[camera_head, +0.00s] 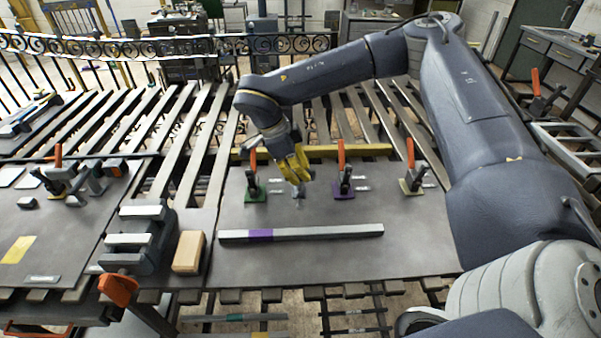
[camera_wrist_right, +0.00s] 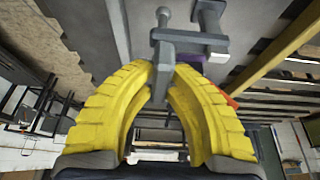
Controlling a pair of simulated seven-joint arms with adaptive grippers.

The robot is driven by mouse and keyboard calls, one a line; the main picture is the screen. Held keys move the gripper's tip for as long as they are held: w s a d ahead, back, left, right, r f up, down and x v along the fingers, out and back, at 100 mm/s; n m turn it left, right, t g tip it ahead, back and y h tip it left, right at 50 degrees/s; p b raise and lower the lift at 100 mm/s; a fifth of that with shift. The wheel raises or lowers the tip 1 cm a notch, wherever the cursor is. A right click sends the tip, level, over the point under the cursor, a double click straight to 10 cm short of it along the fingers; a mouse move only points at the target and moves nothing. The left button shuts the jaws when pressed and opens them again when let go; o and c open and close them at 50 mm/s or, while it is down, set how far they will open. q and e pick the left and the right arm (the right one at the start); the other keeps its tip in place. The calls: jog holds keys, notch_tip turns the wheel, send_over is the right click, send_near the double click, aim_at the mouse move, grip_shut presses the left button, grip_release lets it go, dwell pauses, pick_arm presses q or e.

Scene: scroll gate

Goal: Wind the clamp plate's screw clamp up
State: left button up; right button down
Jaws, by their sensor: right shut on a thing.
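My right gripper (camera_head: 299,188) is above the middle of the dark plate (camera_head: 300,211), with its yellow fingers pointing down. In the right wrist view the yellow fingers (camera_wrist_right: 163,88) are shut on a grey metal clamp piece (camera_wrist_right: 164,62). This piece has a crossbar and a rod with a small round end. In the head view only a small grey part (camera_head: 298,203) shows below the fingertips. I cannot tell whether it touches the plate. My left gripper is not in view.
Green-based (camera_head: 254,194), purple-based (camera_head: 344,188) and yellow-based (camera_head: 411,184) clamps with orange handles stand near the gripper. A grey bar with a purple band (camera_head: 320,232) lies in front. A vise (camera_head: 140,240) and wooden block (camera_head: 188,252) stand left.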

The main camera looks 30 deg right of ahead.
jog(key=shift+n+t, duration=0.3)
jog(key=shift+n, duration=0.6)
jog(key=shift+f, duration=0.1)
jog(key=c, duration=1.4)
grip_release()
jog(key=shift+o, duration=0.2)
jog(key=v, duration=1.2)
jog(key=shift+a, duration=0.2)
